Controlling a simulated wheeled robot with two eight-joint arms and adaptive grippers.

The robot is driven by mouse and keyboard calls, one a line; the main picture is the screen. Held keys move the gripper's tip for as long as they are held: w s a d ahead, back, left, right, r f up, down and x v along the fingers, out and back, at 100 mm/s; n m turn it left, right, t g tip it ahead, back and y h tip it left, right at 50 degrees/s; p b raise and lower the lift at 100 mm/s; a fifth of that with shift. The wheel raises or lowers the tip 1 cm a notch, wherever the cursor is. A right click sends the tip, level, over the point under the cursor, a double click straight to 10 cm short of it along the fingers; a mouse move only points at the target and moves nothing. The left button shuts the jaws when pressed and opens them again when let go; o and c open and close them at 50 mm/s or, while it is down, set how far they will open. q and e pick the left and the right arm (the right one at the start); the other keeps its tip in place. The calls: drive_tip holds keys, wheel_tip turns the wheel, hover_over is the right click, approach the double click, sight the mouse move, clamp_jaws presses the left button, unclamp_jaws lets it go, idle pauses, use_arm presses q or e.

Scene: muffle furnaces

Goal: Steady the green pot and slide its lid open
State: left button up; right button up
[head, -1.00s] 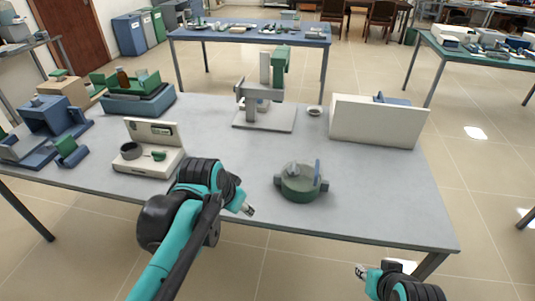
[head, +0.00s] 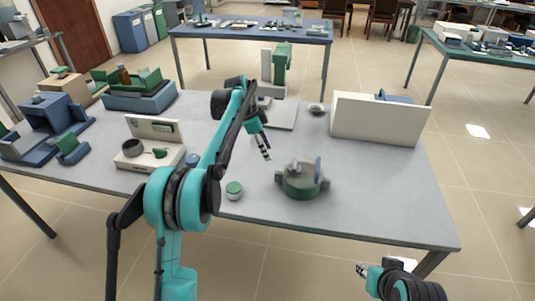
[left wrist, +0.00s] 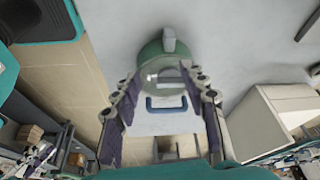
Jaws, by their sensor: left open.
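The green pot (head: 300,188) stands upright on the grey table, right of centre in the head view, with side lugs. Its lid (head: 296,169) sits on top, with a blue-grey upright handle (head: 318,169). My left gripper (head: 266,154) is open and empty, above and to the left of the pot, apart from it. In the left wrist view its spread fingers (left wrist: 162,115) frame the view, and a round green body, apparently the pot (left wrist: 153,50), shows beyond them. My right gripper (head: 362,269) is low at the front right, off the table edge; its jaw opening is too small to judge.
A small green-topped jar (head: 233,189) stands near the table's front edge, close to my left arm. A white box (head: 375,121) stands behind the pot. A small bowl (head: 316,109) and a stand with a green head (head: 282,62) are farther back. The table right of the pot is clear.

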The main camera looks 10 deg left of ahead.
sight(277, 172)
use_arm(q)
drive_tip(key=w+d+f+m, duration=0.1)
drive_tip(key=f, duration=0.4)
drive_tip(key=w+d+f+m, duration=0.1)
drive_tip(key=d+f, duration=0.1)
drive_tip(key=f, duration=0.4)
drive_tip(key=w+d+f+g, duration=0.1)
drive_tip(key=f, duration=0.4)
drive_tip(key=shift+w+d+f+m+h, duration=0.15)
drive_tip(key=shift+d+m+h, duration=0.15)
drive_tip(key=shift+m+h, duration=0.1)
clamp_jaws()
unclamp_jaws()
drive_tip(key=p+v, duration=0.7)
drive_tip(key=v, duration=0.5)
